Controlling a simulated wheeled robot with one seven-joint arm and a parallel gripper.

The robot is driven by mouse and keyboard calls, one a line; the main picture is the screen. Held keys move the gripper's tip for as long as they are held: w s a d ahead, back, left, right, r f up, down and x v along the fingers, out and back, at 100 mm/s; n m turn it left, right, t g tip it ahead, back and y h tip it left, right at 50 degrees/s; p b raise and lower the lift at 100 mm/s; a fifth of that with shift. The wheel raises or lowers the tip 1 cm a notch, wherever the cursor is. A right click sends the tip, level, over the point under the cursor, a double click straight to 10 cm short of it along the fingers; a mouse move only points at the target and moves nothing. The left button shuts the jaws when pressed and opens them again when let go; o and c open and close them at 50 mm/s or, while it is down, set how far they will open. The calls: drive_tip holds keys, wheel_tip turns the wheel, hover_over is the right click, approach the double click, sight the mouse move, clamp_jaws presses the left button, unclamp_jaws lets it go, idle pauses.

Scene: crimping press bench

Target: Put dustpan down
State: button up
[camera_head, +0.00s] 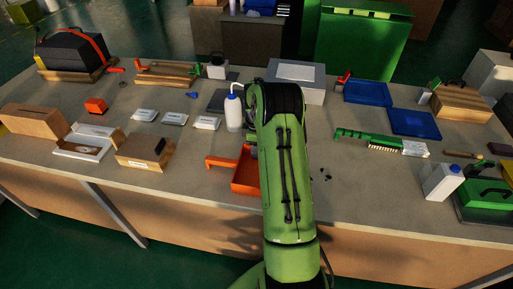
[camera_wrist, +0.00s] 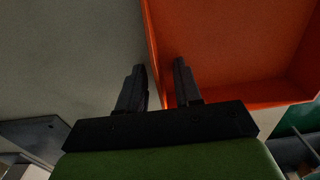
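The orange dustpan (camera_head: 245,178) is at the front middle of the bench, its handle pointing left. My arm covers its right part in the head view. In the wrist view the dustpan (camera_wrist: 235,45) fills the upper right, with its side wall running between my two fingers. My gripper (camera_wrist: 160,70) has its left finger outside this wall and its right finger over the inside of the pan. A gap shows between the fingers; I cannot tell whether they press on the wall. Whether the pan rests on the bench is also unclear.
A white squeeze bottle (camera_head: 234,112) stands just behind the dustpan. A cardboard box (camera_head: 144,151) is to the left, and a green brush (camera_head: 370,140) to the right. Small dark bits (camera_head: 326,175) lie right of my arm. Bare bench lies between the box and the dustpan.

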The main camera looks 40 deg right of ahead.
wheel_tip(320, 180, up, 12)
drive_tip(key=p, duration=0.3)
drive_tip(key=s+a+r+m+t+h, duration=0.1)
drive_tip(key=s+a+r+m, duration=0.1)
drive_tip(key=a+r, duration=0.8)
drive_tip(key=s+a+r+m+t, duration=0.2)
drive_tip(key=s+a+r, duration=0.4)
drive_tip(key=a, duration=0.3)
drive_tip(key=s+a+m+t, duration=0.1)
drive_tip(key=s+a, duration=0.3)
drive_tip(key=s, duration=0.4)
drive_tip(key=s+a+f+m+t, duration=0.1)
drive_tip(key=s+a+m, duration=0.1)
drive_tip(key=s+a, duration=0.3)
drive_tip(key=s, duration=0.3)
drive_tip(key=shift+m+t+y, duration=0.3)
drive_tip(key=shift+t+y, duration=0.1)
